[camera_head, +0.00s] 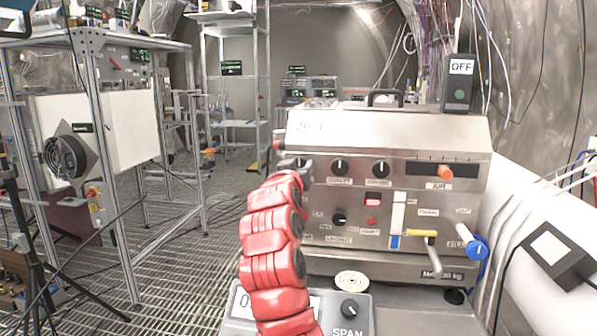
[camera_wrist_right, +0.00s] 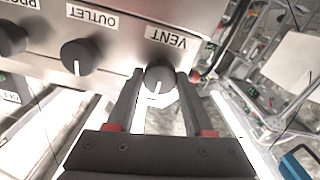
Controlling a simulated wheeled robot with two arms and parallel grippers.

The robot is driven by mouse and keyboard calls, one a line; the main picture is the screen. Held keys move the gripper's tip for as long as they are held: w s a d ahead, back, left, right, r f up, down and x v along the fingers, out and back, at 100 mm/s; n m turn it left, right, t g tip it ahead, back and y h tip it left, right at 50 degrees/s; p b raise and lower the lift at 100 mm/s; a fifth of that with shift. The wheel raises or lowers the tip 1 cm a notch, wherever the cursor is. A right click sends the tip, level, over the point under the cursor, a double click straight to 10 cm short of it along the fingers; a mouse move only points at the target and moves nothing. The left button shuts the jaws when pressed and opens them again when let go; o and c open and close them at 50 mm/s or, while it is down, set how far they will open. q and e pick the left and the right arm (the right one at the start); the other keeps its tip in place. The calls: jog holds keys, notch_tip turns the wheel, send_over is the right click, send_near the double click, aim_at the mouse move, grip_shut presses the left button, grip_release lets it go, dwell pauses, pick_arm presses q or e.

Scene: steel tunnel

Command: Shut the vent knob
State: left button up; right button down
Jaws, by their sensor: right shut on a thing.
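The vent knob (camera_wrist_right: 158,73) is a dark round knob under the upside-down VENT label (camera_wrist_right: 167,38) on the steel panel in the right wrist view. A white mark on it points down in that view. My right gripper (camera_wrist_right: 160,83) has one finger on each side of the knob and is shut on it. My left gripper is not in view.
The outlet knob (camera_head: 340,166) and another dark knob (camera_head: 381,168) sit to the right on the steel machine (camera_head: 440,135). An orange knob, a yellow handle (camera_head: 422,233) and a blue knob (camera_head: 477,248) lie farther right. A SPAN box (camera_head: 349,309) stands in front. Metal frames stand left.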

jog(key=shift+f, duration=0.2)
jog(key=shift+c, duration=1.5)
grip_release()
jog(key=shift+r, duration=0.1)
jog(key=shift+s+a+r, duration=0.15)
jog(key=shift+s+a, duration=0.05)
jog(key=shift+s, duration=0.4)
jog(key=v, duration=1.6)
jog(key=shift+a, duration=0.1)
